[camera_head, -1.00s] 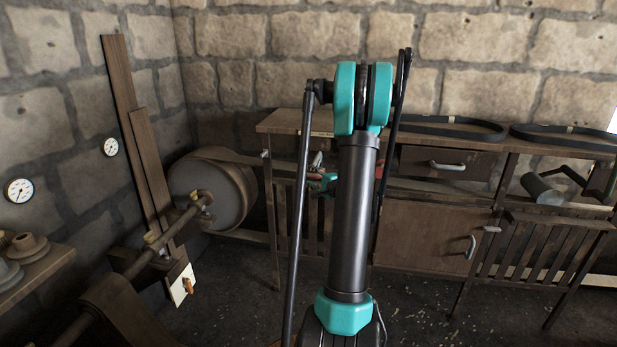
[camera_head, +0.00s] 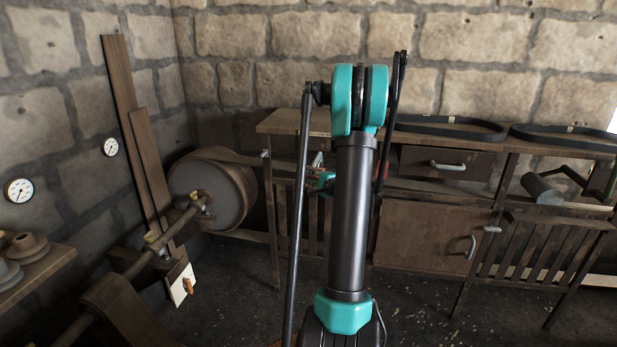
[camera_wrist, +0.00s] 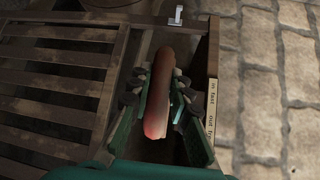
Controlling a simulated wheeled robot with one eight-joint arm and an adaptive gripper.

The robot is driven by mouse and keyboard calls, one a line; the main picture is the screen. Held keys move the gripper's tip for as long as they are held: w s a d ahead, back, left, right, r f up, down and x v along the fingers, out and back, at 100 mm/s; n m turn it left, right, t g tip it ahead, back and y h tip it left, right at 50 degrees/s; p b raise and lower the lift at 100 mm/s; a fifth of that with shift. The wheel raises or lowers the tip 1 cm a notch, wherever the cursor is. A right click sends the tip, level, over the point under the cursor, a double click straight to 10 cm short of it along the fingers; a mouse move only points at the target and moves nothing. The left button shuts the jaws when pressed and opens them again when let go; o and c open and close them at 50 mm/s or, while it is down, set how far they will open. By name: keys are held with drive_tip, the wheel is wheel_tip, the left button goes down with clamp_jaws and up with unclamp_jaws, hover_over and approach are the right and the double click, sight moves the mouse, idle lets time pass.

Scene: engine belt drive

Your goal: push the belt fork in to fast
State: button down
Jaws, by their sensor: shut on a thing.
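The belt fork's red rounded handle (camera_wrist: 160,92) runs up the middle of the wrist view. My gripper (camera_wrist: 164,98) has its teal fingers on both sides of the handle and is shut on it. A wooden rail (camera_wrist: 212,75) to the right carries a pale label (camera_wrist: 210,108) with "in fast" and "out" readable; its end is cut off. A small light metal bracket (camera_wrist: 176,16) stands beyond the handle. In the head view, my arm hides most of the gripper and handle; part of the teal gripper (camera_head: 324,178) shows left of the arm at the bench.
A wooden bench (camera_head: 283,125) with a drawer and cupboard stands along the stone wall. Black belts (camera_head: 450,134) lie on top. At left are a large drum (camera_head: 212,195), a shaft and leaning boards (camera_head: 120,90). Slats (camera_wrist: 55,80) lie left of the handle.

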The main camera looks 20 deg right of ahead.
drive_tip(key=w+d, duration=0.5)
drive_tip(key=w, duration=0.3)
drive_tip(key=shift+d, duration=0.35)
drive_tip(key=shift+w, duration=0.1)
drive_tip(key=c, duration=1.5)
unclamp_jaws()
drive_tip(key=shift+c, duration=0.2)
drive_tip(key=shift+o, duration=0.7)
drive_tip(key=v, duration=1.2)
drive_tip(key=shift+a, duration=0.15)
